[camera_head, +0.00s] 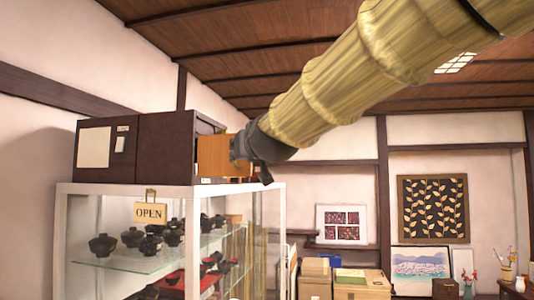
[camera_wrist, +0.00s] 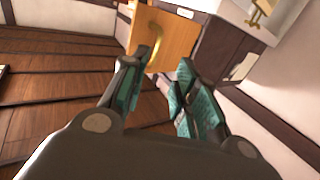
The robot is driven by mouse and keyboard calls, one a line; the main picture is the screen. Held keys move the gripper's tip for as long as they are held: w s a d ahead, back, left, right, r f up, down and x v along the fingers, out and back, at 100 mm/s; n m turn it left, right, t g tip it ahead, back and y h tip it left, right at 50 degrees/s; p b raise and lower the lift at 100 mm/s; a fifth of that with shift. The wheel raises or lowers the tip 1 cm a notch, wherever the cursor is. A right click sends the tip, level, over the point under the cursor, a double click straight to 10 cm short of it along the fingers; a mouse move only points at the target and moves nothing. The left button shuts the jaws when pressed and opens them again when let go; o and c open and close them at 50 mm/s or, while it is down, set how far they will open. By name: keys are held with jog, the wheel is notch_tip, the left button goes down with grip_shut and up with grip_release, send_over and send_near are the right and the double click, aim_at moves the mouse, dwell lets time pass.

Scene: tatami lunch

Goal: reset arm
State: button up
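My gripper (camera_head: 251,147) is at the end of my raised arm, which reaches in from the upper right in the head view. It overlaps the right edge of a light wooden panel (camera_head: 213,156) on the dark cabinet. In the wrist view my gripper (camera_wrist: 163,62) has its two teal-padded fingers apart with nothing between them. The wooden panel (camera_wrist: 177,42) and its curved brass handle (camera_wrist: 157,38) lie beyond the fingertips.
The dark cabinet (camera_head: 165,147) stands on a white-framed glass display case (camera_head: 62,245) holding several dark bowls. An OPEN sign (camera_head: 149,211) hangs on it. Boxes (camera_head: 360,284) stand low at the back.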

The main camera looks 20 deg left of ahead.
jog(key=shift+s+d, duration=0.2)
jog(key=shift+s, duration=0.15)
dwell(0.3)
